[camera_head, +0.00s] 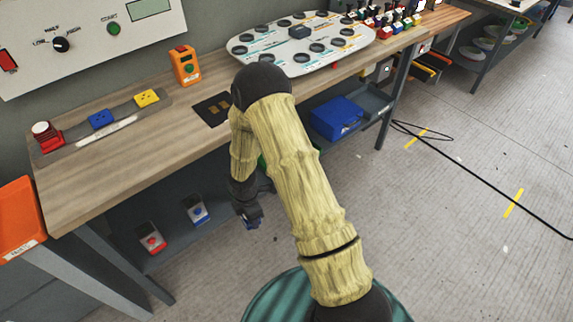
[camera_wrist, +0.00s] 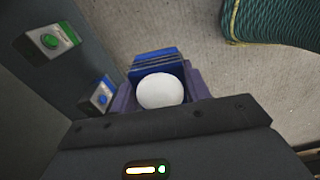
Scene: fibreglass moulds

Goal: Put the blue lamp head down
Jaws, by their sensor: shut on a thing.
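My gripper (camera_head: 246,213) hangs in front of the workbench, below the level of its top, over the floor side. In the wrist view my gripper (camera_wrist: 160,84) is shut on the blue lamp head (camera_wrist: 155,60), which has a white round face (camera_wrist: 160,91) turned to the camera. In the head view only a small bit of the blue lamp head (camera_head: 254,224) shows at the fingers. On the bench a grey tray (camera_head: 72,150) carries a blue base (camera_head: 101,119), a yellow base (camera_head: 147,98) and a red unit with a white-topped lamp (camera_head: 44,132).
An orange device (camera_head: 184,66) and a dark mat (camera_head: 213,108) lie on the bench, near a white oval board (camera_head: 345,38). The lower shelf holds button boxes (camera_head: 195,210) and a blue bin (camera_head: 337,118). An orange bin (camera_head: 20,218) is at left. A black cable (camera_head: 470,162) crosses the floor.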

